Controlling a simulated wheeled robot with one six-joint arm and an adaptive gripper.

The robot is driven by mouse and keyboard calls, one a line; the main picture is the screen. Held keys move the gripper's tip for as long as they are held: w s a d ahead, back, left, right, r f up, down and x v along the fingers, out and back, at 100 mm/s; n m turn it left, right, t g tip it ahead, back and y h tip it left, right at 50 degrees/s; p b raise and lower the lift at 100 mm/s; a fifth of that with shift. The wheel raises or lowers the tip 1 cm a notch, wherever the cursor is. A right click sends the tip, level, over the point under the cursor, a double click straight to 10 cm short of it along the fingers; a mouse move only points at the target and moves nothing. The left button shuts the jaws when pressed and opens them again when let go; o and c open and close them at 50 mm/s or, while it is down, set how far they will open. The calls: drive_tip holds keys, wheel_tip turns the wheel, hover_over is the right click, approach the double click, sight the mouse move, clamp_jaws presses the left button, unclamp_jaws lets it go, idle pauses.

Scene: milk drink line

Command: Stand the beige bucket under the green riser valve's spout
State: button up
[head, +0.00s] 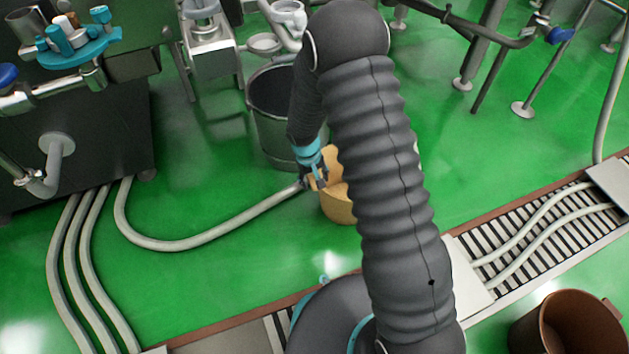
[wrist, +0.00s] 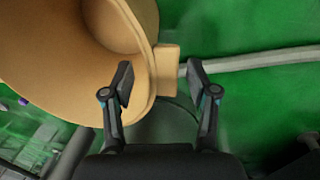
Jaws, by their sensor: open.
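The beige bucket (head: 340,206) stands on the green floor in the middle of the head view, partly hidden behind my arm. In the wrist view the beige bucket (wrist: 60,65) fills the upper left, its mouth visible, with a block-like tab (wrist: 167,69) on its rim. My gripper (wrist: 157,75) is open, with one finger on each side of the tab. I cannot tell whether the fingers touch it. In the head view my gripper (head: 318,181) is at the bucket's left side. I cannot make out the green riser valve or its spout.
A grey metal bin (head: 270,125) stands just behind the bucket. A pale hose (head: 200,240) runs along the floor to near my gripper. A slatted floor drain (head: 530,235) lies at the right, and a brown bucket (head: 570,325) at the lower right. Open floor lies right of my arm.

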wheel_tip(320, 180, up, 11)
drive_tip(key=a+p, duration=0.1)
drive_tip(key=s+d+r+m+t, duration=0.1)
drive_tip(key=s+d+r, duration=0.2)
drive_tip(key=r, duration=0.4)
drive_tip(key=s+d+r, duration=0.2)
drive_tip(key=s+r, duration=0.1)
drive_tip(key=r, duration=0.3)
drive_tip(key=s+d+r+m+t, duration=0.1)
drive_tip(key=s+d+r, duration=0.2)
drive_tip(key=r, duration=0.4)
drive_tip(key=s+d+r+t, duration=0.1)
drive_tip(key=s+r, duration=0.3)
drive_tip(key=s, duration=0.4)
drive_tip(key=s+d+r+m+t+y, duration=0.1)
drive_tip(key=s+d+r+t, duration=0.1)
drive_tip(key=s+r, duration=0.3)
drive_tip(key=s+d, duration=0.1)
drive_tip(key=s, duration=0.3)
drive_tip(key=shift+s+d+r+m, duration=0.2)
drive_tip(key=shift+s+d+m, duration=0.1)
drive_tip(key=shift+d, duration=0.05)
